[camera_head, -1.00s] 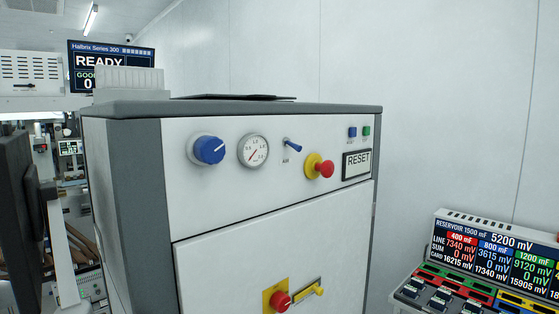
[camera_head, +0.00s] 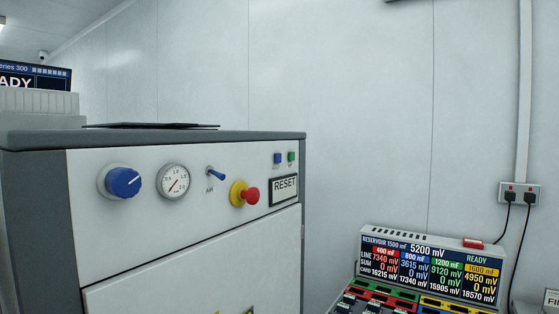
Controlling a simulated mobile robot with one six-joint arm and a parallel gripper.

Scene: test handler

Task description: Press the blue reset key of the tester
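A grey and white cabinet (camera_head: 180,240) stands on the left, its front panel facing me at an angle. A small square blue key (camera_head: 277,158) sits near the top right of that panel, beside a small green key (camera_head: 291,157). A framed plate reading RESET (camera_head: 283,190) is just below them. Tiny lettering under the keys is too small to read. My gripper is not in view, and nothing touches the keys.
The panel also bears a blue knob (camera_head: 123,182), a gauge (camera_head: 173,181), a blue-tipped toggle (camera_head: 217,173) and a red mushroom button (camera_head: 250,196) close to the RESET plate. A display console (camera_head: 430,226) stands at lower right. Wall sockets (camera_head: 519,194) with cables hang at far right.

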